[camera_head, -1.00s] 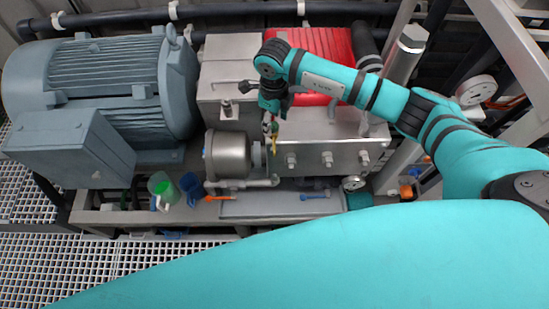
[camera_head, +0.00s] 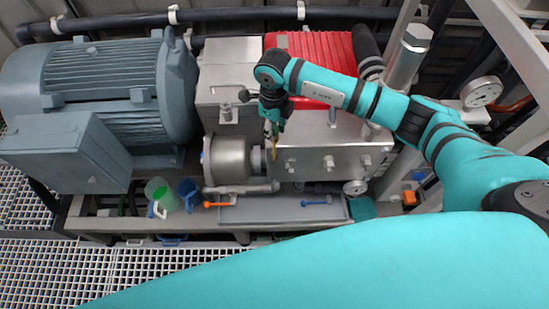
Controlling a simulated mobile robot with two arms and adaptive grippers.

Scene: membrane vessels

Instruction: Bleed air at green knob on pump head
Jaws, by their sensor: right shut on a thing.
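My right gripper (camera_head: 271,127) reaches down from above to the front edge of the steel pump head (camera_head: 318,145). It is shut on a slim yellow thing (camera_head: 274,151), which points down in front of the block. The fingertips and the thing are small, so its exact shape and whether it touches the pump head cannot be made out. No green knob can be made out clearly; it may be hidden by the gripper. My left gripper is out of view.
A grey motor (camera_head: 105,88) stands at left, and a red cover (camera_head: 318,50) lies behind the pump head. A steel cylinder (camera_head: 228,160) is beside the gripper. Below are a green jug (camera_head: 161,192), a blue jug (camera_head: 189,190), and a tray (camera_head: 275,213) with orange and blue tools.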

